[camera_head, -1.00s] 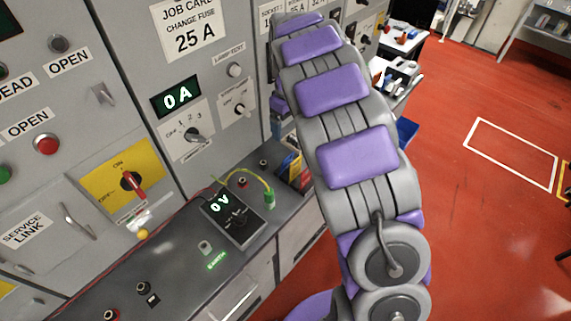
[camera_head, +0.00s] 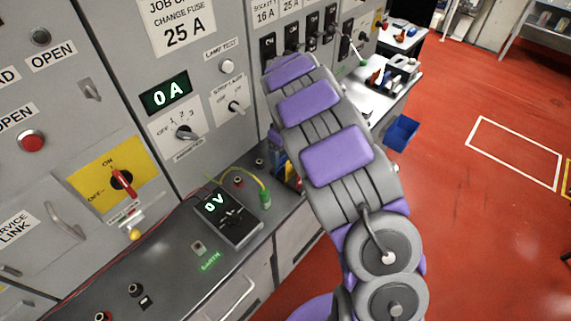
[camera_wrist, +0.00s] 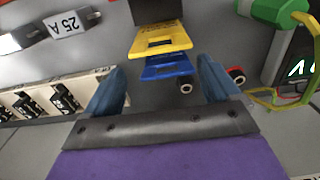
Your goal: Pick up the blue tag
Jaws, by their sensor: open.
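The blue tag (camera_wrist: 168,68) shows in the wrist view as a flat piece with a slot, just below a yellow tag (camera_wrist: 160,41) in the picture. Both are close together near a dark block at the top. My gripper (camera_wrist: 161,66) is open, with one finger to the left and one to the right of the blue tag. Nothing is held between the fingers. Whether they touch the tag I cannot tell. In the head view my arm hides the gripper and most of the tags.
In the wrist view, a green plug (camera_wrist: 278,10) with a yellow-green lead is at right, and fuses in a pale holder (camera_wrist: 52,97) are at left. In the head view, a meter (camera_head: 228,217) stands on the bench beside the arm. A blue bin (camera_head: 401,133) is on the red floor.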

